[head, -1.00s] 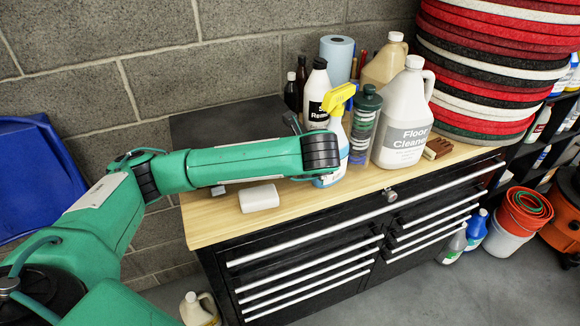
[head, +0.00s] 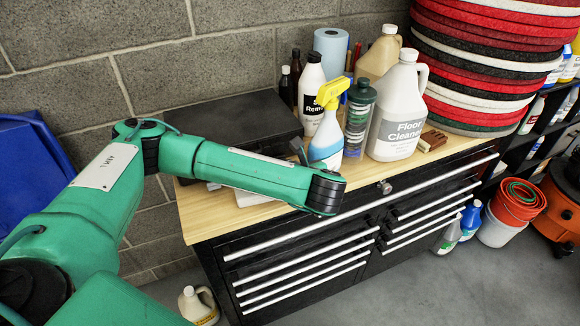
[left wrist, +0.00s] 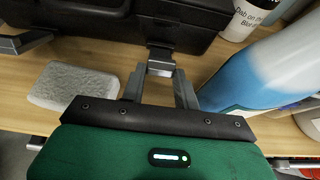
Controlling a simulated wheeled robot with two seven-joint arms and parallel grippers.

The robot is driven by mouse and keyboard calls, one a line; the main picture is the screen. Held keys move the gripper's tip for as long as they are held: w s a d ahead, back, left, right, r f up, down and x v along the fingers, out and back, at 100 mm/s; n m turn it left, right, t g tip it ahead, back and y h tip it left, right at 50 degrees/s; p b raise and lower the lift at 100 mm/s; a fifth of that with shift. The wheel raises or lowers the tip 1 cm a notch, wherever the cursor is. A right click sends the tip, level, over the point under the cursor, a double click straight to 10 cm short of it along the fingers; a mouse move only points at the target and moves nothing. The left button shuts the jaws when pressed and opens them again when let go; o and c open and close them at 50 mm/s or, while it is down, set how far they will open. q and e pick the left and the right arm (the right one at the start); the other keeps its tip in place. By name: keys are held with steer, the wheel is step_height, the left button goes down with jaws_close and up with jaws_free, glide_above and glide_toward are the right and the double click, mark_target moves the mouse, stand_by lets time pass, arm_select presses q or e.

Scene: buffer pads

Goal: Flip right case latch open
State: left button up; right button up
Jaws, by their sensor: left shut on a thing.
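The black case (head: 235,118) lies on the wooden bench top, partly hidden behind my left arm in the head view. Its front also fills the upper left of the left wrist view (left wrist: 110,18). The right case latch (left wrist: 160,66) is a metal tab on the front edge, between my left gripper's fingertips. The left latch (left wrist: 22,42) shows at the left edge. My left gripper (left wrist: 160,76) is shut on the right latch. How far the latch is turned I cannot tell. My right gripper is not in view.
A spray bottle (head: 328,125) stands close to the right of my left gripper. A pale block (left wrist: 75,86) lies left of it, before the case. Several bottles, including a floor cleaner jug (head: 396,110), crowd the bench behind and right.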

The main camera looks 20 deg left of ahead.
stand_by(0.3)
arm_select(q)
steer(key=o, duration=1)
steer(key=shift+s+d+r+p, duration=0.15)
steer(key=shift+d+r+p, duration=0.2)
steer(key=shift+p, duration=0.15)
steer(key=p+v, duration=0.4)
steer(key=v, duration=0.1)
steer(key=shift+b+v, duration=0.55)
steer(key=shift+v, duration=3.4)
steer(key=shift+s+f, duration=0.1)
steer(key=shift+f, duration=0.1)
